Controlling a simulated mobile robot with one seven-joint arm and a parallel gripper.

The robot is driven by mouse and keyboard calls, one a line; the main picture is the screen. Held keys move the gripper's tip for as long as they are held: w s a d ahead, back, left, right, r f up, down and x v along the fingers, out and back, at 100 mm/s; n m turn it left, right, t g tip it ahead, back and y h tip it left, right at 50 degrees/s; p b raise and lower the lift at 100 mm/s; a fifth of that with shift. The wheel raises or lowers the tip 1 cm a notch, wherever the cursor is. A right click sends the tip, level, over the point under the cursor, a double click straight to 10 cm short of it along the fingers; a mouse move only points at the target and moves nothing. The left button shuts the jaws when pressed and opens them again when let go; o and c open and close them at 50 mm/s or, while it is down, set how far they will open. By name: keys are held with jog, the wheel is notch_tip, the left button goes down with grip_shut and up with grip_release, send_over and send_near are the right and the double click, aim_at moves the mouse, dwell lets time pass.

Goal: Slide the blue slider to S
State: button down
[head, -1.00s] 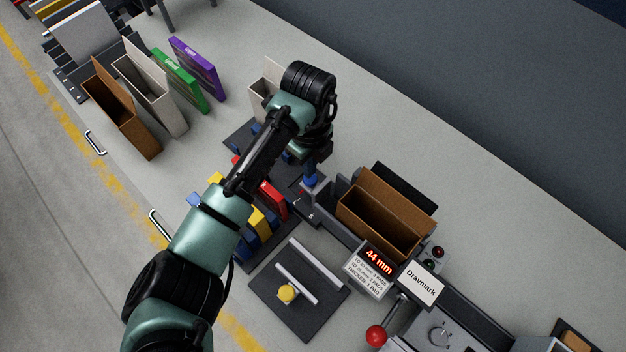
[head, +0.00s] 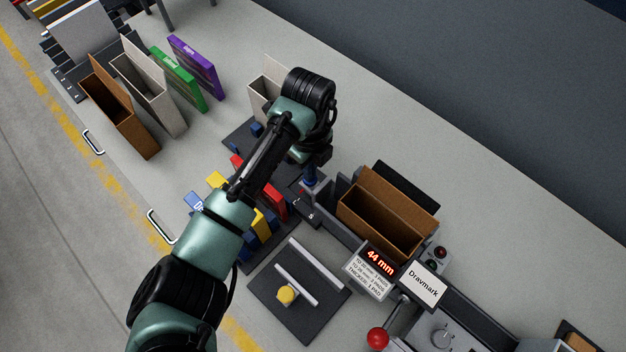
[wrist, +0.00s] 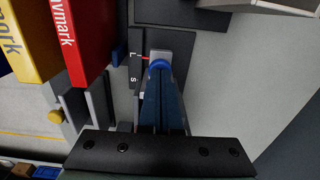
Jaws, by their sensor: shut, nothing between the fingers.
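The blue slider (wrist: 159,65) shows in the wrist view as a round blue knob on a light grey block. A red pointer beside it lines up with the letter L on the dark scale (wrist: 135,70); the letter S is lower on that scale, nearer my gripper's base. My gripper (wrist: 161,80) is shut and empty, its fingertips at or just over the knob; I cannot tell whether they touch. In the head view the slider (head: 310,181) is a small blue spot below my gripper (head: 314,168), partly hidden by my arm.
An open brown box (head: 385,218) stands right of the slider, above a display reading 44 mm (head: 380,262). Red (wrist: 78,40) and yellow (wrist: 28,40) upright packs stand left in the wrist view. A dark plate with a yellow knob (head: 286,294) lies nearer.

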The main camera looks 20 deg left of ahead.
jog(key=shift+s+d+f+p, duration=0.1)
jog(key=shift+s+d+p, duration=0.2)
jog(key=shift+d+p, duration=0.35)
jog(key=shift+s+d+r+p, duration=0.1)
jog(key=shift+s+d+p, duration=0.25)
jog(key=shift+d, duration=0.6)
jog(key=shift+s+d+f+p, duration=0.1)
jog(key=shift+s+d+p, duration=0.15)
jog(key=shift+d+p, duration=0.4)
dwell(0.6)
jog(key=shift+d, duration=0.15)
notch_tip(320, 180, up, 6)
jog(key=p, duration=0.5)
dwell(0.7)
